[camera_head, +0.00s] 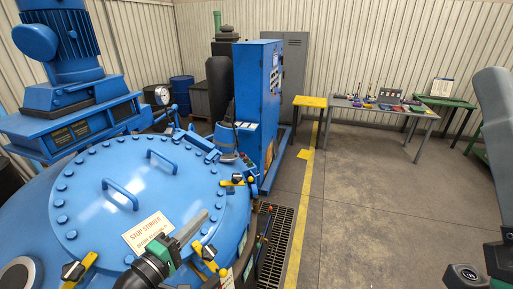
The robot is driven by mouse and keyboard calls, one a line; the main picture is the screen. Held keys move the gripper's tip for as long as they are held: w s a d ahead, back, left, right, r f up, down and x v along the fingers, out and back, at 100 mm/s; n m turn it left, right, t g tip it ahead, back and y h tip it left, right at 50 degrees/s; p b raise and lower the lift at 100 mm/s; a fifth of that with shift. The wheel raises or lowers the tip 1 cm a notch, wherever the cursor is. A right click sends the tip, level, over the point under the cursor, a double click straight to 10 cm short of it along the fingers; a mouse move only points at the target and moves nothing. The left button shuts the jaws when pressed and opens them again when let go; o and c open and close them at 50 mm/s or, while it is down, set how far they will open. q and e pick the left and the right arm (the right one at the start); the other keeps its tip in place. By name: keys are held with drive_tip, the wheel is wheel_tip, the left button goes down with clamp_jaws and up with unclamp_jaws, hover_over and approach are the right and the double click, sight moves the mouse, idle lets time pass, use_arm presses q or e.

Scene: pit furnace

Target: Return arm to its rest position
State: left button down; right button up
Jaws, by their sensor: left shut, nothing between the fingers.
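My left gripper (203,216) is in the lower middle of the head view, over the front part of the blue round furnace lid (100,205). Its grey fingers are together, with nothing between them, and point up and to the right. Its dark wrist covers part of the lid's front rim. I cannot tell whether the fingertips touch the lid. My right arm shows only as grey and black links at the right edge. Its gripper is outside the view.
The lid has two blue handles, a warning label (148,232) and yellow-and-black clamps (82,266) at its rim. A blue motor (62,45) and a blue cabinet (257,95) stand behind. A grey table (372,107) holds tools. The floor (370,200) at right is clear.

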use_arm(q)
drive_tip(key=s+d+r+m+t, duration=0.1)
drive_tip(key=s+r+m+t, duration=0.25)
drive_tip(key=r, duration=0.85)
drive_tip(key=s+d+r+m+t, duration=0.15)
drive_tip(key=s+r+m, duration=0.25)
drive_tip(key=r, duration=0.7)
drive_tip(key=s+a+r+m+t+y, duration=0.3)
drive_tip(key=s+r+y, duration=0.1)
drive_tip(key=s+r, duration=0.2)
drive_tip(key=s+a+r+m+t+y, duration=0.3)
drive_tip(key=s+a+r+t, duration=0.1)
drive_tip(key=s+r, duration=0.25)
wheel_tip(320, 180, down, 39)
drive_tip(key=b, duration=3.8)
drive_tip(key=shift+s+h, duration=0.15)
drive_tip(key=shift+h, duration=0.15)
drive_tip(key=shift+d, duration=0.1)
